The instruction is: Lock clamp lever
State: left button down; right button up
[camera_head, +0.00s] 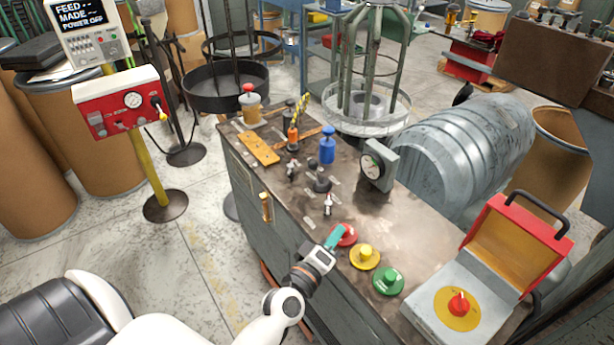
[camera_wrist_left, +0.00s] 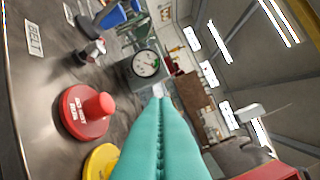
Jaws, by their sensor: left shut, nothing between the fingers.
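My left gripper (camera_head: 335,237) is above the front edge of the bench, by the red push button (camera_head: 345,234). Its teal fingers (camera_wrist_left: 160,125) are together and empty in the left wrist view. An upright orange-handled lever (camera_head: 293,138) stands on the bench further back, near a yellow-black striped rod. Small metal switch levers (camera_head: 328,204) stand between it and the gripper; one shows blurred in the wrist view (camera_wrist_left: 92,50). I cannot tell for sure which lever is the clamp lever. My gripper is apart from them all. My right gripper is not in view.
Yellow (camera_head: 365,256) and green (camera_head: 387,281) push buttons sit right of the gripper. A dial gauge (camera_head: 373,167) and a blue bottle-shaped part (camera_head: 327,146) stand behind. An open red-lidded box (camera_head: 462,304) is at the bench's right end. A red control box (camera_head: 122,103) stands left.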

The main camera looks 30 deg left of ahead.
pick_arm(q)
jog(key=a+f+n+g+y, duration=0.1)
jog(key=a+n+g+y, duration=0.1)
jog(key=a+n+y, duration=0.8)
jog(key=n+y, duration=0.1)
jog(key=n, duration=0.2)
jog(key=shift+a, duration=0.25)
jog(key=x, duration=0.9)
jog(key=shift+w+a+f+b, duration=0.15)
jog(key=shift+w+a+b, duration=0.15)
jog(key=w, duration=0.3)
jog(key=shift+w+d+r+b, duration=0.15)
jog(key=shift+d+r+b, duration=0.1)
jog(key=shift+b, duration=0.15)
jog(key=shift+w+d, duration=0.1)
jog(key=shift+w, duration=0.3)
jog(key=shift+r, duration=0.1)
